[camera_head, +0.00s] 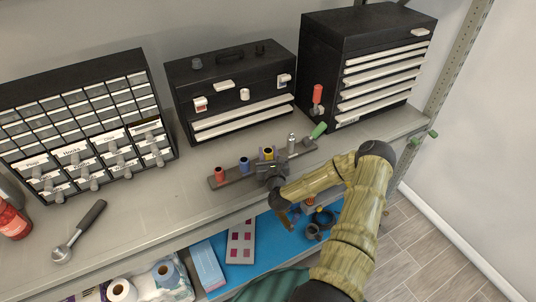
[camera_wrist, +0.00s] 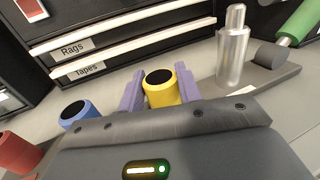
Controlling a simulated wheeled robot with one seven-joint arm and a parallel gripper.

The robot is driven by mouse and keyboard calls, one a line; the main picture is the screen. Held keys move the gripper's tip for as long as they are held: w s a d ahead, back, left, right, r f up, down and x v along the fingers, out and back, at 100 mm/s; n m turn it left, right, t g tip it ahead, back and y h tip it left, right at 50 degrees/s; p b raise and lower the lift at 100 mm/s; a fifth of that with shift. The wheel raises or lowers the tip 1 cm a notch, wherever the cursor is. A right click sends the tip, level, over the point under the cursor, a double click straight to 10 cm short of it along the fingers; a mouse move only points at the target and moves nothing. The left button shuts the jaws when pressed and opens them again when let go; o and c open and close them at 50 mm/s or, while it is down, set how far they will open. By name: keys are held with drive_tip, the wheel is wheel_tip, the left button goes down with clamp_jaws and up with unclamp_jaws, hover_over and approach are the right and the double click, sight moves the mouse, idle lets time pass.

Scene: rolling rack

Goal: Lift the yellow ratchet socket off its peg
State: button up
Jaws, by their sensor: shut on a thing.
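The yellow ratchet socket (camera_head: 268,153) is on the grey peg strip (camera_head: 228,179) on the shelf. In the wrist view the yellow socket (camera_wrist: 161,88) stands between the two purple fingers of my gripper (camera_wrist: 159,92), which is shut on it. Its dark round top faces up. Its lower part and the peg under it are hidden by my gripper, so I cannot tell how far it is from the strip. My gripper (camera_head: 268,160) reaches it from the front in the head view.
A blue socket (camera_head: 244,164) and a red socket (camera_head: 220,174) stand left of it. A bare metal peg (camera_head: 292,144) and a green-handled tool (camera_head: 317,131) are to the right. Black toolboxes (camera_head: 190,84) stand behind. A ratchet (camera_head: 79,231) lies at left.

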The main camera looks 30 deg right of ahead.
sight(268, 151)
wheel_tip(268, 151, up, 10)
drive_tip(key=b, duration=0.3)
idle(0.3)
